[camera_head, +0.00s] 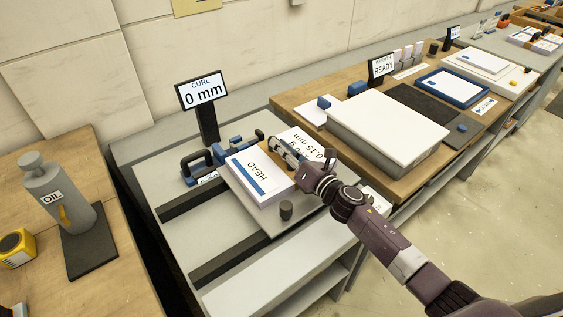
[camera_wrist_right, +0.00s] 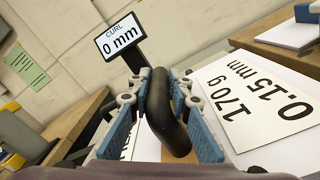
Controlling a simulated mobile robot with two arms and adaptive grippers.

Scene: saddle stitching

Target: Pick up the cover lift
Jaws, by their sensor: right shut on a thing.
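My right gripper (camera_head: 283,148) reaches over the grey bench, beside the paper stack marked HEAD (camera_head: 258,177). In the right wrist view its two blue-padded fingers (camera_wrist_right: 160,112) are closed on a thick black curved handle (camera_wrist_right: 163,105), which I take to be the cover lift. In the head view my gripper and wrist largely hide what it holds. A blue fixture with a black handle (camera_head: 193,164) sits to the left of the stack. My left gripper is not in view.
A CURL display (camera_head: 202,92) reading 0 mm stands behind. A card reading 170 g, 0.15 mm (camera_wrist_right: 258,95) lies close to the right. A large white-topped block (camera_head: 388,128) stands on the wooden bench.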

